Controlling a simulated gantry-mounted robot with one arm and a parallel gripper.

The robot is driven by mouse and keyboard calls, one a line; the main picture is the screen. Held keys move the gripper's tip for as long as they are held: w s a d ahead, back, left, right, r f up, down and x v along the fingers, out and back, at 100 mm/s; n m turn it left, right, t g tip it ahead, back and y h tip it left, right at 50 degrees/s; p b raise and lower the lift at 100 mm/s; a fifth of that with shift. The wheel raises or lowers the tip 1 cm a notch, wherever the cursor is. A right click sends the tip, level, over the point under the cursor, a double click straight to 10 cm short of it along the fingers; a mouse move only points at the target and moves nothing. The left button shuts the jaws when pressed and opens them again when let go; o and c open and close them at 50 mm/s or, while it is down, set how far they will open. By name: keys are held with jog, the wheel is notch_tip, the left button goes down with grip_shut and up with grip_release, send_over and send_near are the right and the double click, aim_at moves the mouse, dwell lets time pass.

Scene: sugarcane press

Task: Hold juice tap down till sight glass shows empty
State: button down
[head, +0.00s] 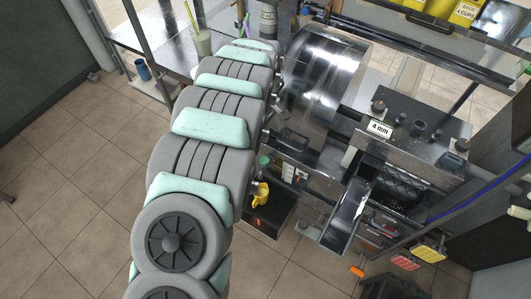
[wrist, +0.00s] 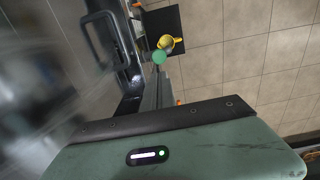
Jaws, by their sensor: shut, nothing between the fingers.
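A round green knob (head: 264,160), which looks like the juice tap, sits on the press's front beside my arm. A yellow jug (head: 261,193) is below it on a dark stand (head: 268,216). In the wrist view the green knob (wrist: 159,57) lies just beyond my gripper (wrist: 164,84), whose narrow grey fingers appear closed and empty. I cannot tell whether they touch the knob. The yellow jug (wrist: 178,42) also shows there. In the head view my arm hides most of my gripper. I cannot make out the sight glass or its level.
The shiny steel press drum (head: 325,75) stands right of my arm. A steel chute (head: 347,215) and a block labelled 4 mm (head: 400,140) are further right. A side table (head: 130,38) with cups stands at back left. Tiled floor lies open at left.

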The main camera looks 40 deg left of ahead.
jog(key=b, duration=0.1)
send_near(264, 160)
notch_tip(264, 160, down, 5)
jog(key=shift+w+d+f, duration=0.1)
jog(key=shift+d, duration=0.05)
jog(key=shift+w+f+b, duration=0.1)
jog(key=shift+f+b, duration=0.25)
jog(key=shift+f, duration=0.5)
